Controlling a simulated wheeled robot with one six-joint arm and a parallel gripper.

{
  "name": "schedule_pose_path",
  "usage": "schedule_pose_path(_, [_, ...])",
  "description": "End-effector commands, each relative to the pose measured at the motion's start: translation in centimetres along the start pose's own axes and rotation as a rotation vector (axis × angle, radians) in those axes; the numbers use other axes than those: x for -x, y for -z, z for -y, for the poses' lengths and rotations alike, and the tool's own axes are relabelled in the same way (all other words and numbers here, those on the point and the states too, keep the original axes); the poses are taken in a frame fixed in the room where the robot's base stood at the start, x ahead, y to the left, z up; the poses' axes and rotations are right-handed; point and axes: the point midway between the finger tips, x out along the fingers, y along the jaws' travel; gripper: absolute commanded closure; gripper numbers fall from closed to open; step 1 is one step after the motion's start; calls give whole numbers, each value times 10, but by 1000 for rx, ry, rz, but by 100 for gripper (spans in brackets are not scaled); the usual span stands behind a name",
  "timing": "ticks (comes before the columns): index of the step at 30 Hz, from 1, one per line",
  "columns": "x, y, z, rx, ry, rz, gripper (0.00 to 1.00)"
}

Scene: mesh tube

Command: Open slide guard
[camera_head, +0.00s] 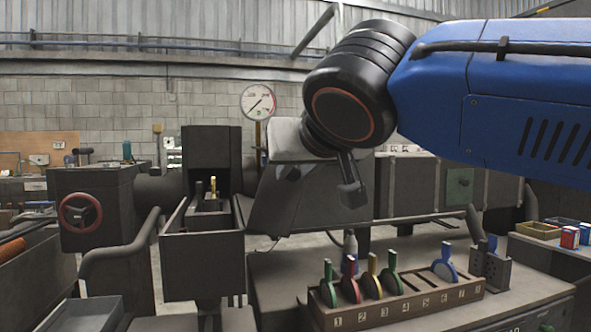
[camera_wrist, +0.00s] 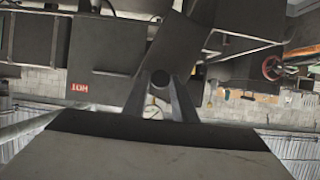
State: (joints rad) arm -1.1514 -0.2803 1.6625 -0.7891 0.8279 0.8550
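I cannot tell for sure which part is the slide guard. A dark tilted panel (camera_head: 290,200) stands in mid-picture on the machine, left of and behind my gripper (camera_head: 352,190), whose end points down in the head view. In the wrist view, the two fingers of my gripper (camera_wrist: 160,82) are apart at their bases and lean together. A dark round end (camera_wrist: 160,77) shows between their tips; I cannot tell whether they touch it. A dark panel with a red "HOT" label (camera_wrist: 77,87) lies to the left there, upside down.
A dark open box (camera_head: 203,262) with a tall back stands left of the tilted panel. A numbered rack (camera_head: 395,307) with several coloured discs sits on the bench below my arm. A red handwheel (camera_head: 81,213) and a round gauge (camera_head: 258,102) are further left.

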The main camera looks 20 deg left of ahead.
Motion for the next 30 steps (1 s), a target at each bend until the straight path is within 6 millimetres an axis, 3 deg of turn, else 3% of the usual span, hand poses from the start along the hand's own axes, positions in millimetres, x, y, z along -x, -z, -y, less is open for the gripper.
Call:
schedule_pose_path(1, [0,0,0,0,0,0,88])
schedule_pose_path(3, [0,0,0,0,0,0,100])
schedule_pose_path(8, [0,0,1,7,-2,0,100])
schedule_pose_path(21, [6,14,27,196,-78,-1,100])
schedule_pose_path(30, [6,14,28,206,-85,0,100])
